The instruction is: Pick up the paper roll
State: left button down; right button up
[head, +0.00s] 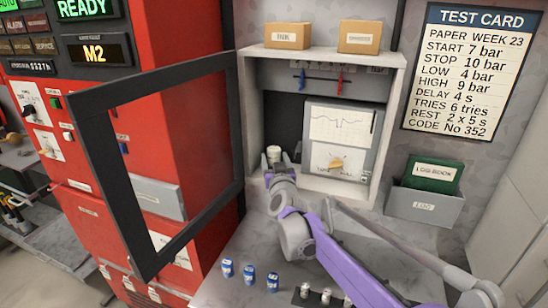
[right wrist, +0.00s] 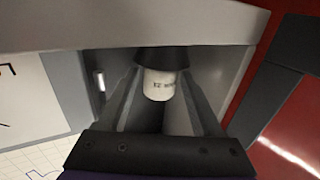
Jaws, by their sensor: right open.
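The paper roll (head: 274,152) is a small white cylinder at the lower left inside the open recorder cabinet (head: 394,120). My right gripper (head: 275,166) reaches into the cabinet at the roll. In the right wrist view its two fingers (right wrist: 160,92) are apart, one on each side of the roll; I cannot tell whether they touch it. My left gripper is not in view.
The glazed door (head: 122,262) stands open on the left. The chart recorder (head: 340,138) fills the cabinet's right side. Boxes marked INK (head: 287,36) and another box (head: 360,37) sit on top.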

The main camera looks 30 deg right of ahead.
jog(key=shift+x, duration=1.2)
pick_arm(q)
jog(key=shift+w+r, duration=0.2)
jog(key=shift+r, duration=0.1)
pick_arm(e)
jog(key=shift+s, duration=0.1)
grip_shut()
